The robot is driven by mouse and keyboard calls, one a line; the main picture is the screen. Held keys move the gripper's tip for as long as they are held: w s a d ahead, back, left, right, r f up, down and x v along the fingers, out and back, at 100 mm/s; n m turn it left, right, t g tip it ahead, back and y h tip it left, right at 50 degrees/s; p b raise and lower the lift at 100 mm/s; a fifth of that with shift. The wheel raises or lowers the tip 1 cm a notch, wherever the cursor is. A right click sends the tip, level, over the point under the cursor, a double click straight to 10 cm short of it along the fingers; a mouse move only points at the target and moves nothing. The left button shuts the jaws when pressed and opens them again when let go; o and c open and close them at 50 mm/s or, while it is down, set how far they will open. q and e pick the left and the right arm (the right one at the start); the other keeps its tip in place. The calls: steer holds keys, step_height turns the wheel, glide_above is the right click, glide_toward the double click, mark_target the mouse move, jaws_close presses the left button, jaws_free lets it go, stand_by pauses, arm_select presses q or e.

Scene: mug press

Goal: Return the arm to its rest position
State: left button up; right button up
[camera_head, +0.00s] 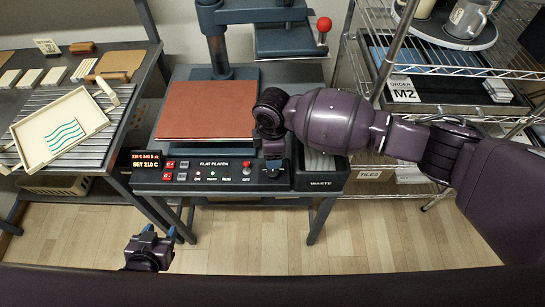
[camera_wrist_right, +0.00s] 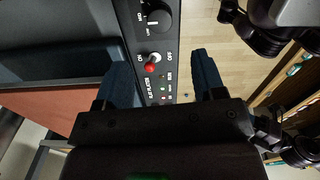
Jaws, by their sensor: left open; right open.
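My right arm (camera_head: 335,120) reaches in from the right across the flat platen press, and its gripper (camera_head: 273,168) hangs over the right part of the control panel (camera_head: 215,172). In the right wrist view the two dark blue fingers of this gripper (camera_wrist_right: 162,75) stand apart with nothing held. A red-tipped toggle switch (camera_wrist_right: 151,66) shows beyond the gap between them; touching or not cannot be told. My left gripper (camera_head: 158,238) is open and empty, low over the floor in front of the press, left of centre.
The press has a reddish-brown platen (camera_head: 208,107) and a raised upper head with a red-knobbed lever (camera_head: 323,25). A waste bin (camera_head: 322,177) sits under my right arm. The floor (camera_head: 350,240) in front is clear.

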steer(key=shift+r, duration=0.25)
stand_by(0.4)
